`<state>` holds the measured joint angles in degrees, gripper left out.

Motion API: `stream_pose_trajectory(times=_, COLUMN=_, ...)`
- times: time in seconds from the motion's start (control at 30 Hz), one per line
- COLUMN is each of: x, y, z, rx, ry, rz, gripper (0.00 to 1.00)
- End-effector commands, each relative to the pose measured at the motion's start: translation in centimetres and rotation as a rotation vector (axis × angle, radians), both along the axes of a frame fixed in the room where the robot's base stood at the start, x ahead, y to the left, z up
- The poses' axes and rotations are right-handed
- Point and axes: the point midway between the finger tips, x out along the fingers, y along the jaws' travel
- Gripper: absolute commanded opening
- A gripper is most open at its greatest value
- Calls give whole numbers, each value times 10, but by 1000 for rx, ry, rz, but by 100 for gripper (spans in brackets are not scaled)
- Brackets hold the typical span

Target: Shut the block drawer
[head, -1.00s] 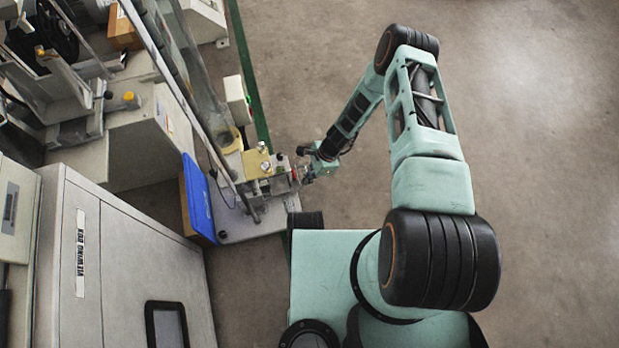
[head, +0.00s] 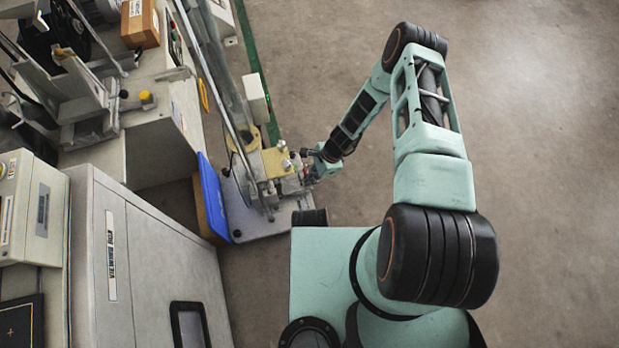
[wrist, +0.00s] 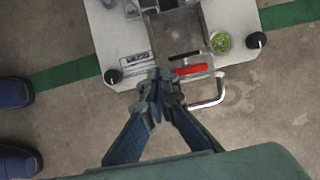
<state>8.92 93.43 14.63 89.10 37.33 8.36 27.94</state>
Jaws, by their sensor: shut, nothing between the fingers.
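The tester (head: 275,222) with a tall clear column stands on a pale base plate left of my gripper (head: 306,170). In the wrist view my gripper (wrist: 160,78) is shut and empty, with its tips over the front edge of the plate (wrist: 117,40). A grey block-like part (wrist: 180,35), probably the block drawer, lies just ahead of the tips. A red strip (wrist: 190,69) sits at its front, right of the tips. I cannot tell how far the drawer is out, or whether my fingertips touch it.
A pale bent handle (wrist: 208,98) sticks out from the plate's front, right of my fingers. Black knobs (wrist: 256,40) stand at the plate's corners. A blue panel (head: 212,197) and grey cabinet (head: 150,270) are left. Open floor (head: 540,150) lies right.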

Motion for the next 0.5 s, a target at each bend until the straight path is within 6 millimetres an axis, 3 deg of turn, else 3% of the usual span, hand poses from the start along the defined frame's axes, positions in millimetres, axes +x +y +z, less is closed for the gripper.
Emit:
stream_pose_trajectory(times=0.23, x=-16, y=53, z=0, rx=3, ry=0, rz=4, gripper=0)
stream_pose_trajectory(times=0.5, x=-21, y=67, z=0, rx=2, ry=0, rz=1, gripper=0)
